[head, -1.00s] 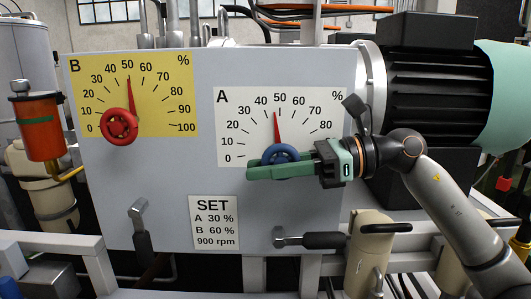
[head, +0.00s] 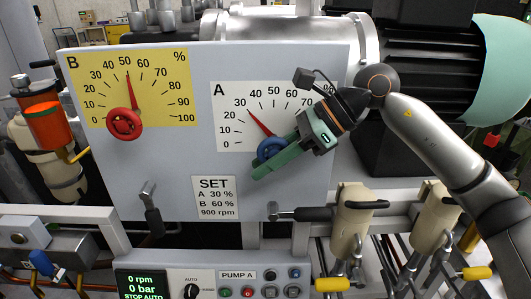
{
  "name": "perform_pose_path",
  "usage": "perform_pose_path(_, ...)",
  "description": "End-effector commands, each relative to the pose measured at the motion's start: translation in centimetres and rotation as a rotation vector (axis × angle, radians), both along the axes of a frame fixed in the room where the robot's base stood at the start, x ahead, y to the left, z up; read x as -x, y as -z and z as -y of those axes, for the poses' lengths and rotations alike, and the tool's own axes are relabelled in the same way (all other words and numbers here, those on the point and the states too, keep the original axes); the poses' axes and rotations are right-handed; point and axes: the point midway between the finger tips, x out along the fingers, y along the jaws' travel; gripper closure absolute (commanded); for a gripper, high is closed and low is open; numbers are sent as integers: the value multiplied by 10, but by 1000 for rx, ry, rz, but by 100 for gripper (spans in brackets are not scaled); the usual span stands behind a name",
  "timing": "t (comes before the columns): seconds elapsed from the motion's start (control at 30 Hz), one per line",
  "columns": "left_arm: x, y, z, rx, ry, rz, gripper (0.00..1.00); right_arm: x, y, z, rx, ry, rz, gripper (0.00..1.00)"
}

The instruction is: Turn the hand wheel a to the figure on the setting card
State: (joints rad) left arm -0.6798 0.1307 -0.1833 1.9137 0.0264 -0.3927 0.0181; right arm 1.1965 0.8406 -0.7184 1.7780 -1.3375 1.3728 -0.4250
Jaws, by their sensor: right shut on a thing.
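The blue hand wheel A (head: 271,149) sits at the bottom of the white A dial (head: 300,100) on the grey panel. Its red pointer (head: 260,124) leans left and points at about 30. The setting card (head: 215,198) below reads A 30 %, B 60 %, 900 rpm. My right gripper (head: 260,163) comes in from the right, tilted down to the left. Its green fingers are shut on the blue wheel and partly hide it and the dial's upper figures. My left gripper is not in view.
A red hand wheel B (head: 124,124) sits on the yellow B dial (head: 160,80), its pointer near 50. Levers (head: 150,210) and cream cylinders (head: 352,218) stand below the panel. A pump control box (head: 235,285) is at the bottom. A motor (head: 430,60) stands behind my right arm.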

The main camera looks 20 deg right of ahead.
Motion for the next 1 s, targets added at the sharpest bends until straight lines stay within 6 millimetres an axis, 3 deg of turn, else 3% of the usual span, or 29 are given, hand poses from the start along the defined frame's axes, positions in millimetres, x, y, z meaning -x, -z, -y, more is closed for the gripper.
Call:
perform_pose_path(0.37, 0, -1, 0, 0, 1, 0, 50, 0, 0, 0, 4, 1, 0, 100)
perform_pose_path(0.4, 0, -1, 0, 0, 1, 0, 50, 0, 0, 0, 4, 1, 0, 73)
perform_pose_path(0.63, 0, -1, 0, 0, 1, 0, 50, 0, 0, 0, 4, 0, -1, 47)
perform_pose_path(1.0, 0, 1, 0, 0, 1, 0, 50, 1, -4, 5, 4, 2, -1, 45)
